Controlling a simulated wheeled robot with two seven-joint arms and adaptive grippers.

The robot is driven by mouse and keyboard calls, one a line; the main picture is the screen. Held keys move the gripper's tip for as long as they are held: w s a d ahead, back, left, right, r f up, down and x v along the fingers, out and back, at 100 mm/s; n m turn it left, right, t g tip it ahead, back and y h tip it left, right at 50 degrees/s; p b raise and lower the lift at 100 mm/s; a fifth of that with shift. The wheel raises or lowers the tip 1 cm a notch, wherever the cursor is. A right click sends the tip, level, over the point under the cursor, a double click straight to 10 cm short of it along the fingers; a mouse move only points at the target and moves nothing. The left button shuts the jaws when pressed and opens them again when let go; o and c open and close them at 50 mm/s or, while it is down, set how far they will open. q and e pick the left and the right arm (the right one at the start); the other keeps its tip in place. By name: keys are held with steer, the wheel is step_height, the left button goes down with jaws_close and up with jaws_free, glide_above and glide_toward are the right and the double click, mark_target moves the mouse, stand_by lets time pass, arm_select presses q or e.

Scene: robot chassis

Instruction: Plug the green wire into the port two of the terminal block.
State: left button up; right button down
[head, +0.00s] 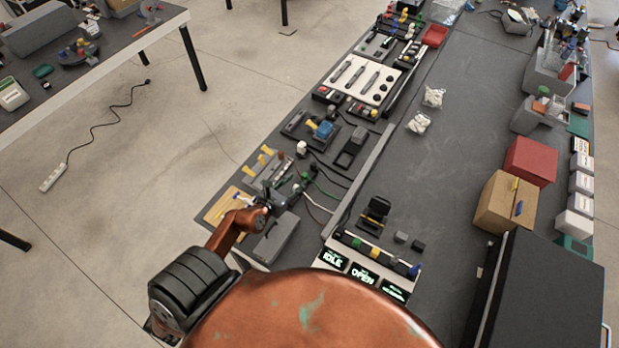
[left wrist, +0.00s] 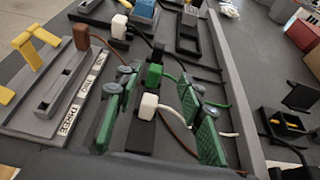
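The grey terminal block (left wrist: 65,88) shows labelled ports and yellow levers (left wrist: 25,48) in the left wrist view; it also shows in the head view (head: 262,180). A brown plug (left wrist: 81,37) stands at its far end. The green wire's plug (left wrist: 153,75) stands upright on a dark holder to the right of the block, with its green wire trailing right. A white plug (left wrist: 148,106) stands nearer on the holder. My left gripper (left wrist: 158,108) is open, its green-padded fingers on either side of the white plug, with the green plug slightly beyond. My right gripper is out of view.
Another white plug (left wrist: 118,26) and a blue part (left wrist: 143,9) stand farther back. A grey rail (head: 357,180) runs along the right of the stations. A lit display panel (head: 362,270) lies nearer. The dark tabletop (head: 455,130) right of the rail is largely clear.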

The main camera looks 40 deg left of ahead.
mark_target(304, 175)
arm_select(q)
steer(key=shift+w+f+b, duration=0.4)
steer(key=shift+f, duration=0.4)
steer(key=shift+x, duration=0.9)
steer(key=x, duration=0.5)
steer(key=shift+w+a+f+b, duration=0.3)
steer(key=shift+a, duration=0.05)
jaws_close()
